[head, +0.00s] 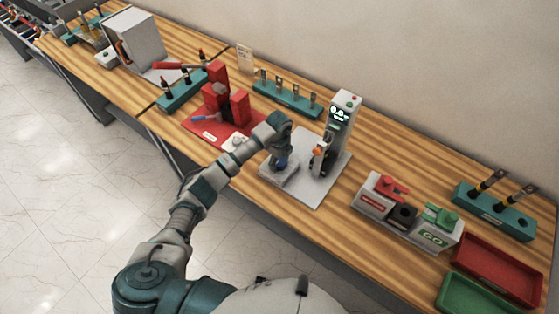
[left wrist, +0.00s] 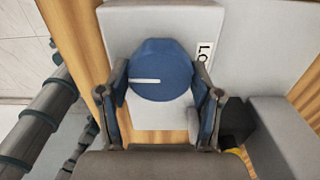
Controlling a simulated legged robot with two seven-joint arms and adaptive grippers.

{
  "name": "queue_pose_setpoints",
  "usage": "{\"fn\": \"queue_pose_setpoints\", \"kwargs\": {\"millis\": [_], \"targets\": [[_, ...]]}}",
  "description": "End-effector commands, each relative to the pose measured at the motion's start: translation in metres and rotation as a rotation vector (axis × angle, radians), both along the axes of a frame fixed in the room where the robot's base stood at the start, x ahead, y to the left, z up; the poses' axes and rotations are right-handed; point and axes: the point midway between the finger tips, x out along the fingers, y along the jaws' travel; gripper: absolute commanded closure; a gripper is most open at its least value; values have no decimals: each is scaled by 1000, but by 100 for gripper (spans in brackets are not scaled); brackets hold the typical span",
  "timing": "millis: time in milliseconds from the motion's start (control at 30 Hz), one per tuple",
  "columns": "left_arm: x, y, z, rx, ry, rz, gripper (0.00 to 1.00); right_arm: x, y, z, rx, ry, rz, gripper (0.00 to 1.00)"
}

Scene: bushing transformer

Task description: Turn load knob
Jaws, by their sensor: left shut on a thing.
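The load knob (left wrist: 162,70) is a blue round knob with a white line. The line lies nearly level in the left wrist view. It sits on a light grey block beside a label that starts with "Lo", the rest being cut off. My left gripper (left wrist: 160,82) has one finger on each side of the knob and is shut on it. In the head view, my left gripper (head: 281,159) reaches down over the grey block (head: 277,176), and the knob is mostly hidden there. My right gripper is not in view.
A grey tester column (head: 341,122) with a lit display stands just right of my left gripper on a grey base plate (head: 319,190). A red press (head: 215,98) stands to the left. Red and green stations (head: 405,215) and trays (head: 497,268) lie to the right.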

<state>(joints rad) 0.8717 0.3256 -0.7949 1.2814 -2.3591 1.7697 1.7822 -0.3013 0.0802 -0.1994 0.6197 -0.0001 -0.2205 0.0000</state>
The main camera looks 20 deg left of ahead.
Motion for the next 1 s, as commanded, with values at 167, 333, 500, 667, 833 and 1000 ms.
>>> {"fn": "queue_pose_setpoints", "kwargs": {"millis": [167,333,500,667,833,1000], "targets": [[2,2,0,4,-5,-92,70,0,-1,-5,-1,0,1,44],[2,3,-1,5,-5,-231,70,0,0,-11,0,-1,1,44],[3,3,-1,4,-6,-393,70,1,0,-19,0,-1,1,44],[3,3,-1,6,-6,-545,70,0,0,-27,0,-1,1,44],[4,3,-1,6,-7,-707,70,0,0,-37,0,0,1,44],[4,2,-1,5,-8,-868,70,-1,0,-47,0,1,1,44]]}}
